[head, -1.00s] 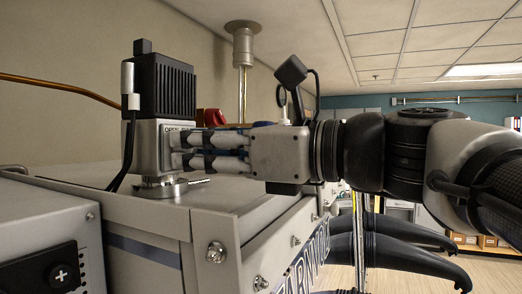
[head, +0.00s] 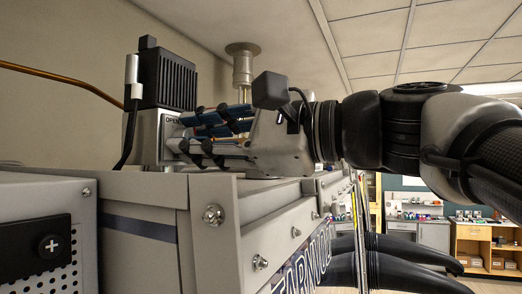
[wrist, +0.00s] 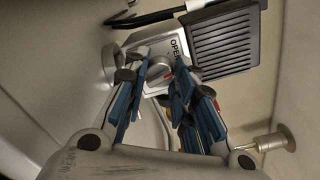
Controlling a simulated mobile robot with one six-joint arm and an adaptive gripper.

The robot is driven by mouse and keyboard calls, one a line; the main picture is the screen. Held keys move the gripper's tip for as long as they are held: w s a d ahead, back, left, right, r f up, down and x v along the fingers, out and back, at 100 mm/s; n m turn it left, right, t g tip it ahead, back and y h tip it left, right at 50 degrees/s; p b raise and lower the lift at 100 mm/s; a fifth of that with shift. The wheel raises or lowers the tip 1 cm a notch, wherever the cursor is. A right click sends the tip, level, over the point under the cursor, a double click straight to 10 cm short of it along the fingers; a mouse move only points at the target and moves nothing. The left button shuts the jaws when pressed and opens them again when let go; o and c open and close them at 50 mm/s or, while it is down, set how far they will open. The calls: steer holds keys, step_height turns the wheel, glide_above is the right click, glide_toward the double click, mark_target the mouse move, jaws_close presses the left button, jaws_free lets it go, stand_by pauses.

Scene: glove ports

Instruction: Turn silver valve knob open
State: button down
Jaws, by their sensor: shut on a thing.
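The silver valve body (head: 145,140) stands on top of the grey cabinet, with a black finned block (head: 168,78) above it and an "OPEN" label on its face. The fingers are rolled and hide the knob in the head view.
The grey cabinet (head: 205,205) lies under my gripper, its bolted edge running close below. A grey box (head: 45,195) stands at the front left. A pipe fitting (head: 242,62) hangs from above behind my gripper.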

steer(key=n+b, duration=0.2)
steer(key=n, duration=0.4)
steer(key=shift+b, duration=0.4)
steer(key=c, duration=2.4)
jaws_free()
steer(key=c, duration=1.3)
jaws_free()
steer(key=v, duration=1.2)
steer(key=shift+f, duration=0.1)
